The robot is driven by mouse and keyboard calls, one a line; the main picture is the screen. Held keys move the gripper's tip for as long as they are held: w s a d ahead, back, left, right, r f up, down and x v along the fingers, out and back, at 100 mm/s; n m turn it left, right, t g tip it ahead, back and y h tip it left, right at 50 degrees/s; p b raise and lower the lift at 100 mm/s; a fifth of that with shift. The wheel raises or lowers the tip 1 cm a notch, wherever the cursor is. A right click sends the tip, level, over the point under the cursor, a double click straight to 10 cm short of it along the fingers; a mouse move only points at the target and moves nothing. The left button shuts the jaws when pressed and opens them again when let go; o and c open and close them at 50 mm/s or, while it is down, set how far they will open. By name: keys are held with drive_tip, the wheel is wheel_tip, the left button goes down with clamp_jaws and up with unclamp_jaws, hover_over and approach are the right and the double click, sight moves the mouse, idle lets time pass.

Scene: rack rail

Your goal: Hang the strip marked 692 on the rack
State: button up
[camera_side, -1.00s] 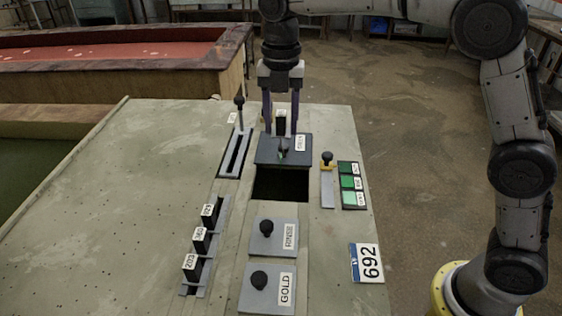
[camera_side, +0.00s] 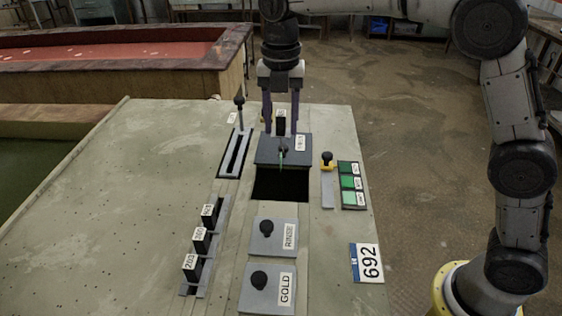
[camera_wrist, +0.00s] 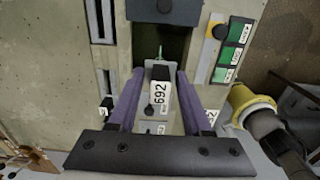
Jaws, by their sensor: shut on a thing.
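My gripper (camera_side: 281,128), with purple fingers, is shut on the dark clip of the strip marked 692 (camera_side: 281,124). The white 692 label faces up between the fingers in the wrist view (camera_wrist: 159,94). The strip's thin green end (camera_side: 282,158) shows below the clip in the side view. In the wrist view it shows against the dark opening. The rack appears to be the grey rail (camera_side: 187,290) at front left, carrying black clips marked 203 (camera_side: 191,268), 360 (camera_side: 200,240) and a third with an unclear label (camera_side: 208,215).
The dark open well (camera_side: 281,187) lies in front of a dark knobbed lid (camera_side: 270,152). Knobbed lids marked RINSE (camera_side: 262,240) and GOLD (camera_side: 258,292) lie nearer. A lever slot (camera_side: 234,155), yellow-topped slider (camera_side: 327,185), green buttons (camera_side: 348,183) and a 692 sign (camera_side: 368,263) flank them.

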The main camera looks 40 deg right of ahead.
idle(0.3)
drive_tip(key=shift+s+r+m, duration=0.1)
drive_tip(key=shift+r+m, duration=0.15)
drive_tip(key=shift+m, duration=0.05)
drive_tip(key=w+a+f, duration=0.1)
drive_tip(key=w+a, duration=0.1)
drive_tip(key=a, duration=1.3)
drive_tip(key=shift+w+a+f, duration=0.15)
drive_tip(key=shift+a+f, duration=0.05)
drive_tip(key=shift+a, duration=0.05)
drive_tip(key=shift+f, duration=5.7)
